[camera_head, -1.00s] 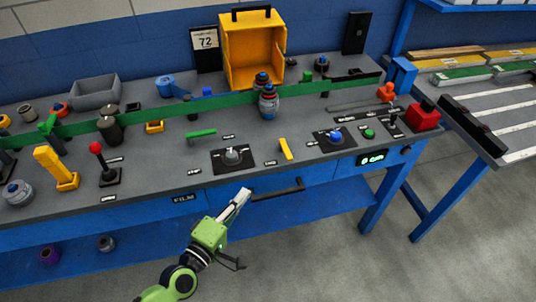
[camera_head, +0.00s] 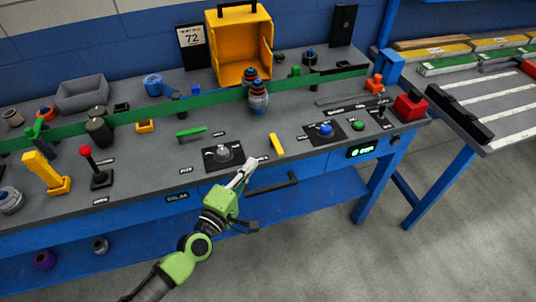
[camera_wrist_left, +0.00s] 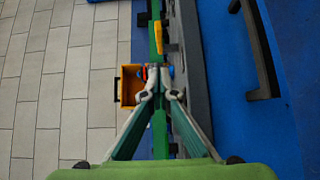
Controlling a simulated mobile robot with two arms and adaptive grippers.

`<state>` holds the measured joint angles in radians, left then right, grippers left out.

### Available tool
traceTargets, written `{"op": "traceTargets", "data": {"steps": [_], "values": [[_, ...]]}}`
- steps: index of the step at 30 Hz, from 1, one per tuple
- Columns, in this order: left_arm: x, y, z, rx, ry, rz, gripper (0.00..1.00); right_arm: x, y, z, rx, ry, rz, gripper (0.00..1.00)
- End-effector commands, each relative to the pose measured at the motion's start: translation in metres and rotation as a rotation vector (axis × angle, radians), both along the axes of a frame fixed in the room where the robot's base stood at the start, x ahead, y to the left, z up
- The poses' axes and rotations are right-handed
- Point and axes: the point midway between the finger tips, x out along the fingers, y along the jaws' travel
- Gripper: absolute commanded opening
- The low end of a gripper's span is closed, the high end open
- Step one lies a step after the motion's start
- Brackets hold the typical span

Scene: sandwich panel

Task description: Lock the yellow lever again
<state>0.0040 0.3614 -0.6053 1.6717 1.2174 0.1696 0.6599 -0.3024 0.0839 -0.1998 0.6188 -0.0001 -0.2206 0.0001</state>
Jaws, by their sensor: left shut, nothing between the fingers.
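A small flat yellow lever (camera_head: 276,144) lies on the front part of the grey bench top, right of the grey dial. It also shows in the left wrist view (camera_wrist_left: 160,38), above the fingertips. A larger yellow lever (camera_head: 42,171) on a yellow base stands tilted at the bench's left end. My left gripper (camera_head: 248,165) is near the bench's front edge, left of and nearer than the small lever, and apart from it. In the left wrist view its fingertips (camera_wrist_left: 159,80) meet with nothing between them. My right gripper is not visible.
A black drawer handle (camera_head: 271,184) sticks out of the blue front just below my gripper. A grey dial (camera_head: 222,153) on a black plate is close on the left. A green rail (camera_head: 190,105) runs across the bench, with an open yellow box (camera_head: 239,72) behind it.

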Motion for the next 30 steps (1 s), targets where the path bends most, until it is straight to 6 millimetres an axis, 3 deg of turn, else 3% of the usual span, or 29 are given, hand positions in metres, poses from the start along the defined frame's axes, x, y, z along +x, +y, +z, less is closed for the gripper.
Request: {"op": "traceTargets", "data": {"steps": [4, 12, 30], "values": [[0.029, -0.015, 0.002, 0.001, -0.003, -0.001, 0.00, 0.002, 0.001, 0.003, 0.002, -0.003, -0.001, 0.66], [0.036, -0.047, 0.001, 0.000, 0.000, -0.001, 0.00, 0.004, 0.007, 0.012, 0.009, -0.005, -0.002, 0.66], [0.036, -0.051, 0.000, -0.001, 0.002, 0.015, 0.00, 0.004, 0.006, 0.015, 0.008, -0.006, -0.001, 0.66]]}}
